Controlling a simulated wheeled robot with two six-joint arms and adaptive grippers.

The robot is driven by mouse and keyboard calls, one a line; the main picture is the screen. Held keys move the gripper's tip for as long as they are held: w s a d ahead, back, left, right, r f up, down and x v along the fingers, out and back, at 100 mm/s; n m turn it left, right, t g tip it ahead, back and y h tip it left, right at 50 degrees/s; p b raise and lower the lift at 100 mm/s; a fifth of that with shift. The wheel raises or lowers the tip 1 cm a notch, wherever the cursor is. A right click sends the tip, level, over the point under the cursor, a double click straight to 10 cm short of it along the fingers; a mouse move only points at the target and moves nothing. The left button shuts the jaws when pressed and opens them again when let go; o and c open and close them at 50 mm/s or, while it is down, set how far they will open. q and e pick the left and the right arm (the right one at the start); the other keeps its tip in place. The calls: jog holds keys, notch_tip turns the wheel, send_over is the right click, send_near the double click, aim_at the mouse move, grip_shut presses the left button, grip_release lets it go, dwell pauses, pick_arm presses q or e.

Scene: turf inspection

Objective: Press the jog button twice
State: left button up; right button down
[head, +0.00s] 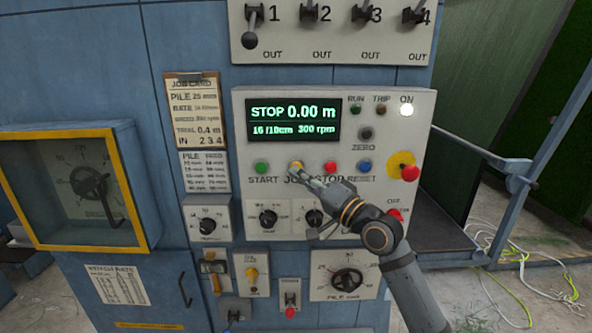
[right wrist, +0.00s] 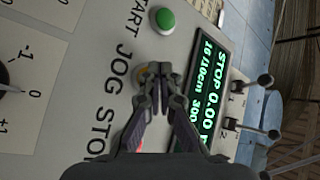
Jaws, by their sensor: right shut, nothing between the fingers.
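The yellow jog button (head: 296,166) sits on the pale control panel (head: 420,130), above the word JOG. In the right wrist view a bit of the jog button (right wrist: 146,70) shows past the fingertips, which hide the rest. My right gripper (head: 304,173) reaches in from the lower right with its fingertips at the jog button. It is shut and empty, and its fingers (right wrist: 160,78) are together in the right wrist view. I cannot tell whether the tips touch the button. My left gripper is out of view.
The green START button (head: 262,168) is left of jog; the red STOP button (head: 330,167) and blue RESET button (head: 364,166) are right. The display (head: 294,121) reads STOP 0.00 m. The ON lamp (head: 406,110) is lit. Knobs (head: 268,217) sit below.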

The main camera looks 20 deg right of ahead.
jog(key=shift+w+d, duration=0.2)
jog(key=shift+w, duration=0.3)
dwell(0.8)
jog(key=shift+s+r, duration=0.1)
jog(key=shift+s, duration=0.05)
jog(key=shift+s+a, duration=0.3)
jog(key=shift+s, duration=0.5)
jog(key=s+p, duration=0.1)
jog(key=s, duration=0.1)
jog(key=s+a+p, duration=0.1)
jog(key=s+p, duration=0.1)
jog(key=shift+s+a, duration=0.2)
jog(key=shift+s, duration=0.15)
dwell(1.7)
